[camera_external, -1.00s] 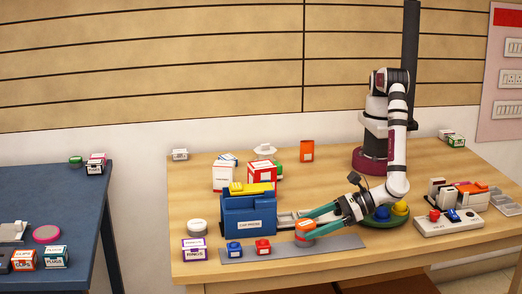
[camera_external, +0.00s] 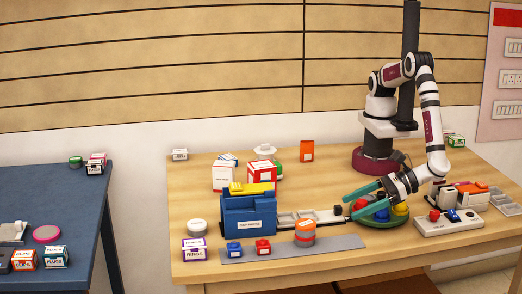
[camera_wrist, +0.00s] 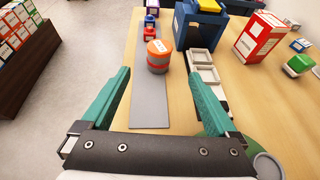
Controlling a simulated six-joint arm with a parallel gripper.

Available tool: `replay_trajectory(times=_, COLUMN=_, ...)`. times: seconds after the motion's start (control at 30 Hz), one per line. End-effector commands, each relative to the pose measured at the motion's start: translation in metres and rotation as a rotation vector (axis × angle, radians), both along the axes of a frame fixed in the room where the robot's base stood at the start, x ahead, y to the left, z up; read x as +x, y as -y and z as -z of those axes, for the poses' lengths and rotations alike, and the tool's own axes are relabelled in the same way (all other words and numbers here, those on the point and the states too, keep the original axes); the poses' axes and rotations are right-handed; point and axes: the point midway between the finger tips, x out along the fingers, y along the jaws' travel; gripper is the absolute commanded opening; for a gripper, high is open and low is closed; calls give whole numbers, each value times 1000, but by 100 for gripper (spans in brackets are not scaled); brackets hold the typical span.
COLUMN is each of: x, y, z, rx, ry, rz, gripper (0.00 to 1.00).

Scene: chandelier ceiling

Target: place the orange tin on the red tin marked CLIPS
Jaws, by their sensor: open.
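The orange tin (camera_external: 305,225) stands at the right part of the grey strip; it also shows in the wrist view (camera_wrist: 157,46). It has a white label on top. A grey band and a redder round part (camera_wrist: 158,69) lie directly under it, like two stacked round tins. I cannot read CLIPS on the lower part. The stack looks upright. My gripper (camera_external: 350,206) is open and empty, to the right of the stack and apart from it. In the wrist view the stack stands ahead, between the spread green fingers (camera_wrist: 160,76).
On the grey strip (camera_external: 340,243), small blue (camera_external: 234,249) and red (camera_external: 263,246) boxes stand left of the stack. A blue machine (camera_external: 247,213) is behind them, with pale trays (camera_external: 290,217) beside it. A green round tray (camera_external: 372,219) with coloured pieces lies by my gripper.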

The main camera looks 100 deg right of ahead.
Motion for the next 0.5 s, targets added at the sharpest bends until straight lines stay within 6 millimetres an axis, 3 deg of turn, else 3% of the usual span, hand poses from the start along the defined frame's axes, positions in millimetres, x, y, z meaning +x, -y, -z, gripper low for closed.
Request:
replay_trajectory(times=0.07, x=13, y=13, z=-9, rx=35, ry=-13, rz=67, gripper=94)
replay_trajectory(times=0.13, x=43, y=56, z=-32, rx=135, ry=-47, rz=264, gripper=94)
replay_trajectory(times=0.17, x=57, y=85, z=-46, rx=202, ry=-66, rz=391, gripper=94)
replay_trajectory(times=0.2, x=74, y=133, z=-65, rx=311, ry=-87, rz=599, gripper=94)
replay_trajectory(times=0.27, x=82, y=216, z=-94, rx=512, ry=-101, rz=964, gripper=94)
replay_trajectory(times=0.3, x=72, y=271, z=-110, rx=664, ry=-93, rz=1230, gripper=94)
replay_trajectory(times=0.37, x=40, y=339, z=-128, rx=900, ry=-54, rz=1630, gripper=94)
replay_trajectory(times=0.4, x=12, y=370, z=-136, rx=1054, ry=-12, rz=1883, gripper=94)
replay_trajectory(times=0.5, x=-53, y=403, z=-144, rx=1405, ry=121, rz=2418, gripper=94)
